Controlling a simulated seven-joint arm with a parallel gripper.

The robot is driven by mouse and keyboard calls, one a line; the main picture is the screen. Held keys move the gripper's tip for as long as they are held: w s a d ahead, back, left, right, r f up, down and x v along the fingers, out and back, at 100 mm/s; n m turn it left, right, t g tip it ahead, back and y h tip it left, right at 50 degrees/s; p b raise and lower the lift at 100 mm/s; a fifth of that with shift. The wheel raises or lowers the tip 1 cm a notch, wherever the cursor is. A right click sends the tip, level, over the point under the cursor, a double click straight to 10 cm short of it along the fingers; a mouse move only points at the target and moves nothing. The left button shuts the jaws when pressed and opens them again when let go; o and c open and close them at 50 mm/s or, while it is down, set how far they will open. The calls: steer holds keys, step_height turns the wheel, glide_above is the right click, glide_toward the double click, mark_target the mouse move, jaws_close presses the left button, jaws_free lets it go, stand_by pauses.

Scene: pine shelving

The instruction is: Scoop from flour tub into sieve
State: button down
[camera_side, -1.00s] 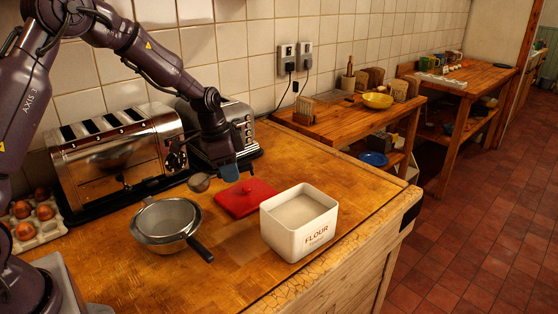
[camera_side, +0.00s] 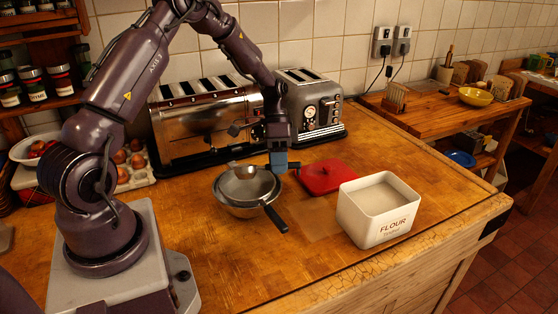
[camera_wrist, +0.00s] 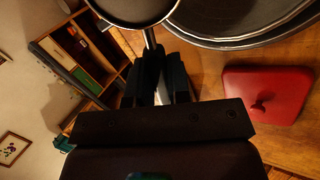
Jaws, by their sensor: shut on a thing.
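My gripper (camera_side: 280,168) is shut on the handle of a round metal scoop (camera_wrist: 132,8); the handle (camera_wrist: 150,38) shows between the fingers in the wrist view. In the side view the scoop (camera_side: 241,171) is at the back rim of the sieve, seemingly over it. I cannot tell whether it holds flour. The mesh sieve (camera_side: 246,188) with a black handle rests on a metal bowl (camera_side: 238,211); its rim also shows in the wrist view (camera_wrist: 240,41). The white flour tub (camera_side: 372,228) stands open to the right with pale flour (camera_side: 379,198) inside.
The red lid (camera_side: 326,176) lies behind the tub, right of my gripper. Two toasters (camera_side: 205,122) stand along the wall behind my gripper. Eggs in a tray (camera_side: 133,165) sit at the left. The front of the wooden counter (camera_side: 270,270) is clear.

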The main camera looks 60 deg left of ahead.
steer(key=h, duration=0.1)
steer(key=g+h, duration=0.1)
steer(key=h, duration=0.1)
steer(key=r+h, duration=0.1)
steer(key=shift+w+a+g+h, duration=0.15)
steer(key=shift+a+g+h, duration=0.1)
steer(key=shift+g+h, duration=0.05)
steer(key=h, duration=0.2)
steer(key=a+g+h, duration=0.1)
steer(key=h, duration=0.1)
steer(key=g+h, duration=0.1)
steer(key=h, duration=0.1)
steer(key=shift+w+a+r, duration=0.2)
steer(key=shift+r, duration=0.05)
stand_by(1.3)
